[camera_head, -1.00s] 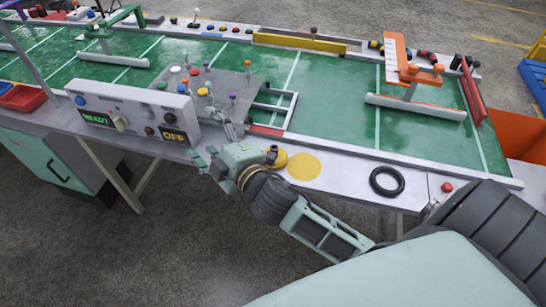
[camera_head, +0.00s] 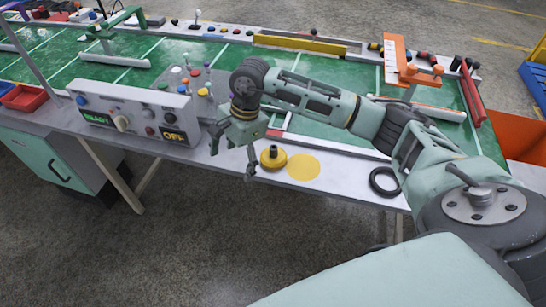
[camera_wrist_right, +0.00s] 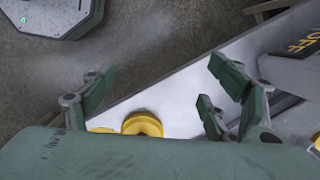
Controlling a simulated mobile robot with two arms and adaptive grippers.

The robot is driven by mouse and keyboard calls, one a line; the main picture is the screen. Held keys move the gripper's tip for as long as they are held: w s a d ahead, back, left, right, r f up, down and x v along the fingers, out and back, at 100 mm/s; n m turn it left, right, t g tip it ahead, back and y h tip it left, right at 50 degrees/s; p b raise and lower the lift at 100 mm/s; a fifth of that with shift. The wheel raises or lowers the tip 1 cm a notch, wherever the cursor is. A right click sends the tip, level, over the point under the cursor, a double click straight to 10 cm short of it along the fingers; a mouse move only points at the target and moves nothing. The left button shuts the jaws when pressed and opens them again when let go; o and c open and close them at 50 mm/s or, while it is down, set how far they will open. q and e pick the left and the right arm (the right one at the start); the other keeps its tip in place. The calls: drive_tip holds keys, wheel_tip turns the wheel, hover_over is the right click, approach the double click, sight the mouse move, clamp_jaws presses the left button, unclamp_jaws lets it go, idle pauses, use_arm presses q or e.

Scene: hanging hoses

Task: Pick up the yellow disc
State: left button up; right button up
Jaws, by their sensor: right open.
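The yellow disc (camera_head: 273,163) with a dark knob on top sits on the white front strip of the table, left of a flat yellow circle (camera_head: 303,167). My right gripper (camera_head: 232,158) is just left of the disc, pointing down with its fingers spread and empty, apart from the disc. In the right wrist view the yellow disc (camera_wrist_right: 143,124) shows low, between the open fingers (camera_wrist_right: 155,88), partly hidden by the gripper body. A second yellow patch beside it is mostly hidden. My left gripper is not in view.
A control box (camera_head: 130,115) with buttons stands left of the gripper. The green board (camera_head: 330,75) with fixtures lies behind the strip.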

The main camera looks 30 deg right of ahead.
sight(273, 148)
drive_tip(key=d+h, duration=0.1)
drive_tip(key=d, duration=0.2)
drive_tip(key=d+r+h, duration=0.1)
drive_tip(key=d, duration=0.2)
drive_tip(key=d+r+h, duration=0.1)
drive_tip(key=d+h, duration=0.1)
drive_tip(key=d, duration=0.2)
drive_tip(key=shift+w+d, duration=0.1)
drive_tip(key=shift+w, duration=0.05)
drive_tip(key=shift+d+f, duration=0.15)
drive_tip(key=shift+d, duration=0.1)
drive_tip(key=f, duration=0.2)
drive_tip(key=f+p, duration=0.1)
drive_tip(key=f, duration=0.1)
drive_tip(key=d+f, duration=0.1)
drive_tip(key=f, duration=0.1)
drive_tip(key=shift+s+d+f+p, duration=0.1)
drive_tip(key=shift+s+p, duration=0.15)
drive_tip(key=shift+p, duration=0.05)
drive_tip(key=shift+f, duration=0.45)
drive_tip(key=shift+w, duration=0.1)
drive_tip(key=c, duration=1.3)
drive_tip(key=shift+r, duration=0.1)
